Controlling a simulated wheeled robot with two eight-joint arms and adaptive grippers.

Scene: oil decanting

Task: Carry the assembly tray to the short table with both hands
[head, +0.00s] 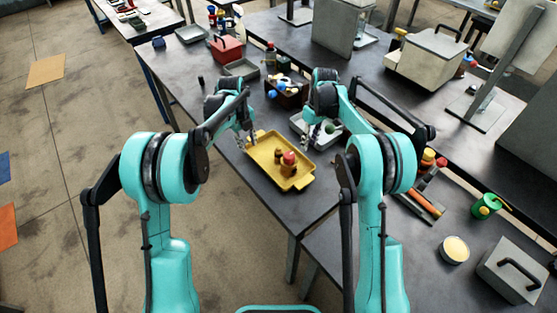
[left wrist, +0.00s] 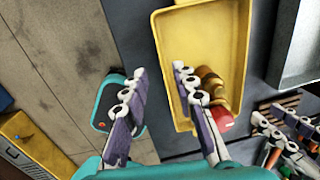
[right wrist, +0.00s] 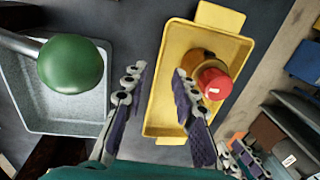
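The yellow assembly tray (head: 262,152) lies on a dark table top, with a handle tab at each end. A brown part and a red-topped part (head: 289,158) stand in it; they also show in the right wrist view (right wrist: 213,82). My left gripper (head: 248,140) is at the tray's left side, open and empty. In the left wrist view its fingers (left wrist: 157,75) are spread, one over the tray and one outside its edge. My right gripper (head: 311,138) is at the tray's far right side, open, its fingers (right wrist: 157,75) spread across the tray's edge. Contact with the tray is unclear.
A grey tray (head: 318,138) with a green-knobbed thing sits close beside my right gripper. A dark crate (head: 287,95) stands behind. Another dark table (head: 400,245) adjoins at the lower right, holding tools, a green cup (head: 486,206) and a grey box (head: 512,270). Open floor lies left.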

